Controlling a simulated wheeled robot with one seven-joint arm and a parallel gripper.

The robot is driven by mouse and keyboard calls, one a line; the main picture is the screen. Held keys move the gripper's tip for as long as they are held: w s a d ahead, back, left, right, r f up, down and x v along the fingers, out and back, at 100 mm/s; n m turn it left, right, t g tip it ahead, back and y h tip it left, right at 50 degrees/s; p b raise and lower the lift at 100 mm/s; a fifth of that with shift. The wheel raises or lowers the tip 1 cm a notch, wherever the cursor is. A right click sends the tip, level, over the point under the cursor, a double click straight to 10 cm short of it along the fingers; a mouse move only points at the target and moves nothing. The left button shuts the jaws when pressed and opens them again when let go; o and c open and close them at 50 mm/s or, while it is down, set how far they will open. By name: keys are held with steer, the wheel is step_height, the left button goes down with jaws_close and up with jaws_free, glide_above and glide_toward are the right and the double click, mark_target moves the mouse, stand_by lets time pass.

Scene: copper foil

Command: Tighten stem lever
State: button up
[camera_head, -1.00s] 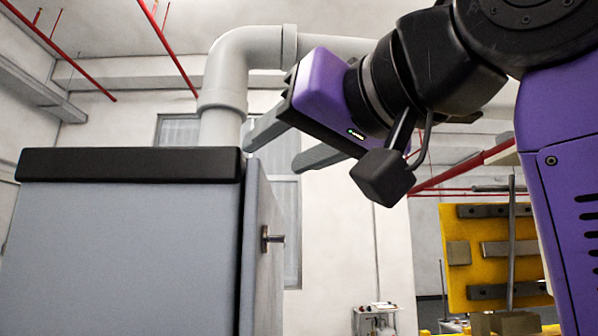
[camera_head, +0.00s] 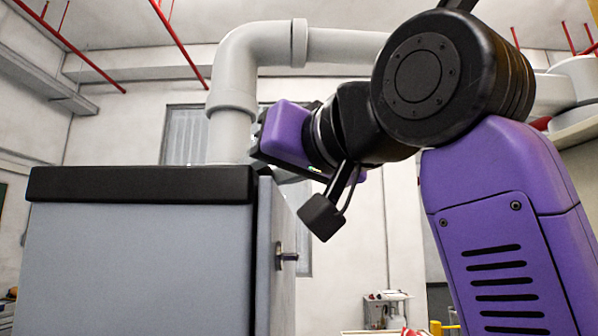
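A small metal lever (camera_head: 287,257) sticks out from the door (camera_head: 268,270) on the right side of the grey cabinet (camera_head: 140,265); I take it to be the stem lever, though I cannot be sure. My gripper (camera_head: 275,172) is above and behind the top of that door, higher than the lever and apart from it in the picture. Its purple body hides most of the fingers, and the fingertips are out of sight behind the cabinet top and door.
The cabinet has a thick black top (camera_head: 140,184). A large grey pipe (camera_head: 232,100) rises behind it and bends right, close to my gripper. A small cart (camera_head: 388,308) stands in the background at the lower right. Red pipes run along the ceiling.

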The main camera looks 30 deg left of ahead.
steer(key=shift+w, duration=0.1)
jaws_close()
steer(key=shift+d, duration=0.1)
steer(key=shift+w, duration=0.1)
stand_by(0.8)
